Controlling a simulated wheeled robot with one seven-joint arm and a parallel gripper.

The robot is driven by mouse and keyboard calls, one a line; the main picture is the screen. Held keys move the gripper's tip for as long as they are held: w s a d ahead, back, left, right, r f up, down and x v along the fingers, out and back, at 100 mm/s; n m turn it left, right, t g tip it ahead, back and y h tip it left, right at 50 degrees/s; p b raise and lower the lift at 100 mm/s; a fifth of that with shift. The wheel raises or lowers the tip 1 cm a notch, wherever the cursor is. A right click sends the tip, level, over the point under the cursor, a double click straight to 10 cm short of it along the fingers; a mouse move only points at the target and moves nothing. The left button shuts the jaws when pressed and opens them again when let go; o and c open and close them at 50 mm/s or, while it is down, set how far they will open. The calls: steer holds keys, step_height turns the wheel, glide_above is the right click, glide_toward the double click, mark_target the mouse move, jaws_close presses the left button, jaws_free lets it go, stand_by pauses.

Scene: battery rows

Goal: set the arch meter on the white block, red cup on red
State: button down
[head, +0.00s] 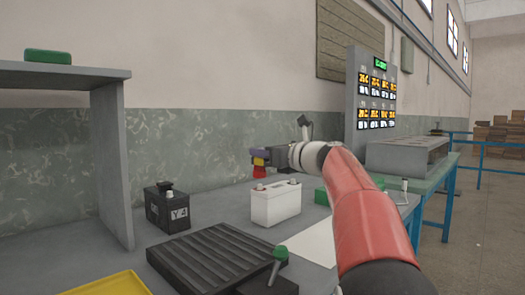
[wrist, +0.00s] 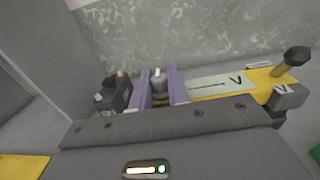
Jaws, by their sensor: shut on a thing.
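My gripper (head: 257,155) is shut on the arch meter and holds it in the air. In the head view only a yellow bit and the red cup (head: 259,172) of the meter show, just above the white block's left terminal; my arm hides the rest. In the wrist view the purple fingers (wrist: 159,88) close on a grey grip. The yellow arch meter (wrist: 258,78) reaches right, with a V-marked face and a dark post.
A black block (head: 167,210) stands left of the white one; a black block also shows in the wrist view (wrist: 112,95). A ribbed dark tray (head: 213,258), yellow tray (head: 112,285) and green-knobbed item (head: 280,254) lie in front. A grey shelf (head: 115,150) stands left.

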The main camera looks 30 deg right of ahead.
mark_target(263, 164)
steer(key=shift+f, duration=0.4)
steer(key=shift+s+h, duration=0.1)
steer(key=shift+h, duration=0.2)
steer(key=shift+p, duration=0.35)
stand_by(1.2)
steer(key=shift+f+b, duration=0.95)
steer(key=shift+f, duration=0.2)
steer(key=c, duration=1.3)
jaws_free()
steer(key=shift+f, duration=0.1)
steer(key=v, duration=0.7)
steer(key=shift+s+d, duration=0.2)
steer(key=shift+s, duration=0.15)
